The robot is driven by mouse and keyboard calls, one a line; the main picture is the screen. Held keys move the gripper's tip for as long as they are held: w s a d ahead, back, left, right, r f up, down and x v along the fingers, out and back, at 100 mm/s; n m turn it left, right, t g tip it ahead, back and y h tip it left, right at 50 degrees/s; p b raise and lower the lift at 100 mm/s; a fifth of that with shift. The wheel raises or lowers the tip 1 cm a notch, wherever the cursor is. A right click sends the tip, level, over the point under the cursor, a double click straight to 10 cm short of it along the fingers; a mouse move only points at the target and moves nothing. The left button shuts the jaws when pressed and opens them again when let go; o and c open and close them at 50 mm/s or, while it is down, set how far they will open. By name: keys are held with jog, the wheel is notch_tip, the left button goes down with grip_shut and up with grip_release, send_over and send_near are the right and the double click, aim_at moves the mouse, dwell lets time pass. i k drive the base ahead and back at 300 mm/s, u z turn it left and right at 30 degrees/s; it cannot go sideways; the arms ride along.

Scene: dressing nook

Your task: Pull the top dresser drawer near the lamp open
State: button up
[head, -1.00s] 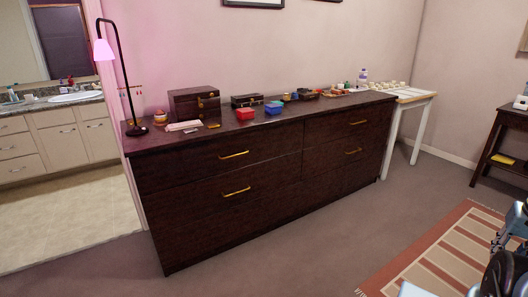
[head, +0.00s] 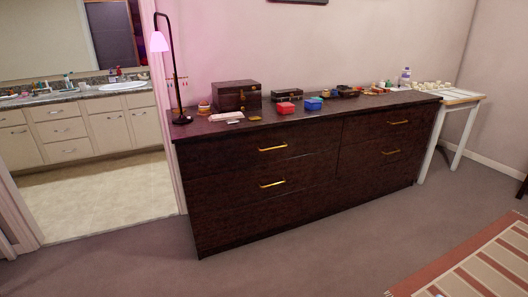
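A long dark-brown dresser (head: 230,210) stands against the back wall with drawers in two columns. The lamp (head: 159,42), with a black stem and glowing pink shade, stands on its left end. The top drawer near the lamp (head: 225,155) carries a gold bar handle (head: 273,148) and looks closed. A second gold handle (head: 272,184) is on the drawer below it. The right column also has gold handles, the upper one (head: 397,122) and the lower one (head: 390,152). My gripper is not in view.
A white-legged table (head: 457,98) adjoins the right end. Grey floor (head: 300,258) in front is clear; a striped rug (head: 480,265) lies at right.

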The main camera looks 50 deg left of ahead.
aim_at(204, 157)
jog(key=k, duration=0.8)
jog(key=u, duration=1.8)
jog(key=i, duration=0.5)
jog(key=z, duration=0.1)
